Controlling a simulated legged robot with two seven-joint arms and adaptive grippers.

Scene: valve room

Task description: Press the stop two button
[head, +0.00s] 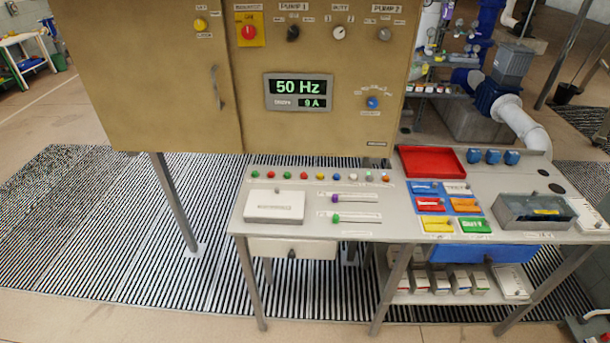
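A row of small coloured buttons runs along the back of the grey bench top. From the left it begins with a green button (255,174), a red button (271,175), a second green button (287,175) and a second red button (304,175). The labels by the buttons are too small to read, so I cannot confirm which is stop two; two of them are red. Nothing touches or covers the row. Neither of my grippers can be made out in the head view.
A tan cabinet (160,75) with a 50 Hz display (298,91) stands behind the bench (300,236). A white lidded box (274,206) and two sliders (336,218) lie in front of the buttons. A red tray (432,161) and coloured blocks (430,204) are to the right.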

